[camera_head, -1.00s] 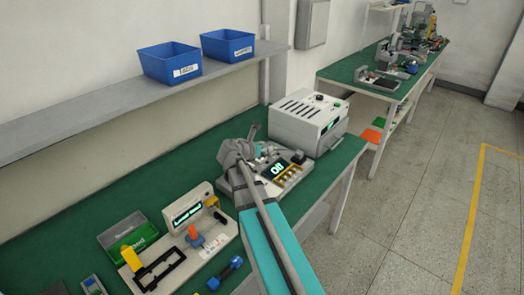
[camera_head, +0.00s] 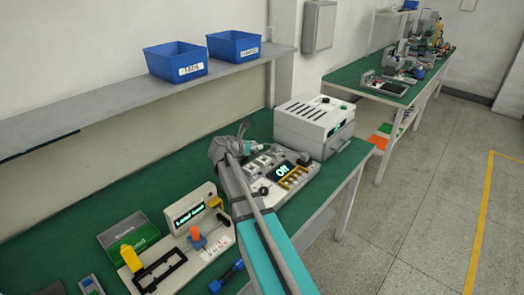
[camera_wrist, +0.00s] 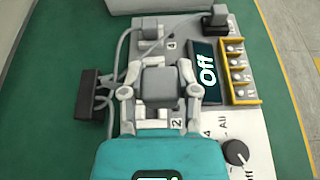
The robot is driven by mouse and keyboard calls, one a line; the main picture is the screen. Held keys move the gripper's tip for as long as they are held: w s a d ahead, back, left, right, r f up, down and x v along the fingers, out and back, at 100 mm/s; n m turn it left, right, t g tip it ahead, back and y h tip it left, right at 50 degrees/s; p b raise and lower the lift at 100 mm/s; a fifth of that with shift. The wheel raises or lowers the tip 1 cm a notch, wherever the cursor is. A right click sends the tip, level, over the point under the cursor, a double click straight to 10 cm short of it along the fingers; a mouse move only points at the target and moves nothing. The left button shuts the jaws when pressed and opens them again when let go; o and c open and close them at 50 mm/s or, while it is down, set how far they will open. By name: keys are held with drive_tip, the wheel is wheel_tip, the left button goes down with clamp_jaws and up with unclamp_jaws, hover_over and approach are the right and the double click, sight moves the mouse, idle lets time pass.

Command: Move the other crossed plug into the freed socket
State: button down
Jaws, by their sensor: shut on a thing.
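In the wrist view, my gripper (camera_wrist: 160,92) is shut on a grey block-shaped plug (camera_wrist: 160,80), with one finger on each side of it. The plug is over the left part of the motor tester panel (camera_wrist: 215,120); whether it touches a socket is hidden. A white socket (camera_wrist: 151,46) shows beyond it near the label 4. Another pale socket beside the label 2 is partly covered by my gripper. In the head view, my gripper (camera_head: 238,148) is at the left side of the tester (camera_head: 300,187), whose white sockets (camera_head: 262,160) are partly visible.
A dark box with cables (camera_wrist: 95,95) lies left of the panel. The tester has an Off display (camera_wrist: 206,65), a yellow-framed switch row (camera_wrist: 238,68) and a dial (camera_wrist: 236,152). A white power unit (camera_head: 314,125) stands behind. A green bin (camera_head: 128,236) is farther left.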

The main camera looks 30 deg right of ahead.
drive_tip(key=shift+w+a+f, duration=0.15)
drive_tip(key=shift+w+f, duration=0.1)
drive_tip(key=shift+w, duration=0.25)
drive_tip(key=shift+w+a+f, duration=0.15)
drive_tip(key=shift+w+f, duration=0.05)
drive_tip(key=shift+w, duration=0.3)
drive_tip(key=shift+b, duration=0.3)
drive_tip(key=shift+f+b, duration=2.85)
drive_tip(key=shift+f, duration=0.05)
drive_tip(key=shift+f, duration=0.3)
drive_tip(key=shift+c, duration=1.3)
unclamp_jaws()
